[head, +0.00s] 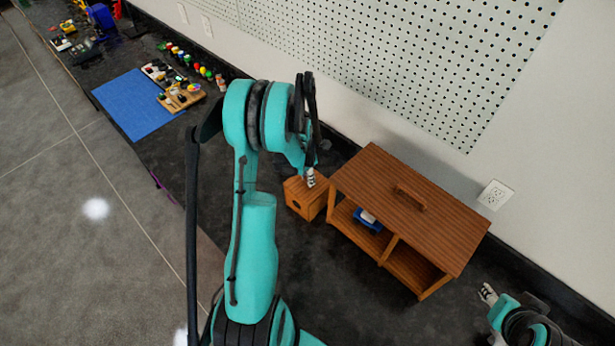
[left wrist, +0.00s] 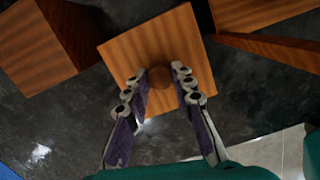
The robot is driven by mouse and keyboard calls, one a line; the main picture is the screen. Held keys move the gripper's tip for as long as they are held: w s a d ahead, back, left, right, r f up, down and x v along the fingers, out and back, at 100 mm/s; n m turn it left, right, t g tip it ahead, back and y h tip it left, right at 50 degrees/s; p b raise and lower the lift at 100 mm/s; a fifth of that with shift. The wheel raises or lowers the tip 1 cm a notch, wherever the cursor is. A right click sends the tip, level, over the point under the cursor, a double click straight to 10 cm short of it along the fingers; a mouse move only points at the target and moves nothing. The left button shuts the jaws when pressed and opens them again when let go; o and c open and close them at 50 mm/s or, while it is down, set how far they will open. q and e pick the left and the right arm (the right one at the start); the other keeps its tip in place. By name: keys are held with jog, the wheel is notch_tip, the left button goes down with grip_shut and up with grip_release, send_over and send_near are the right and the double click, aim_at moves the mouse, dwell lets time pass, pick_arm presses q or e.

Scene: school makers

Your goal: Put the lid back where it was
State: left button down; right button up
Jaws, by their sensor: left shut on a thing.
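My left gripper (head: 311,178) is shut on the round knob of the lid. In the left wrist view my left gripper (left wrist: 160,80) has its fingertips on either side of the brown knob. The lid (left wrist: 140,45) is a flat square wooden plate there. In the head view a small wooden box (head: 300,199) with a dark round spot on its front is just under the fingertips. The arm hides part of this spot, so I cannot tell whether the lid touches the box. My right gripper (head: 488,294) is at the lower right, apart from these, and its opening is unclear.
A wooden cabinet (head: 440,222) with a top handle (head: 410,198) stands close on the right. A blue toy (head: 368,219) is in its left compartment. A blue mat (head: 137,104) and a tray (head: 182,98) are farther left. The pegboard wall (head: 420,60) bounds the back.

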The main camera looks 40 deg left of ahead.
pick_arm(q)
jog(key=shift+f, duration=0.2)
jog(key=c, duration=1.3)
grip_release()
jog(key=shift+r, duration=0.15)
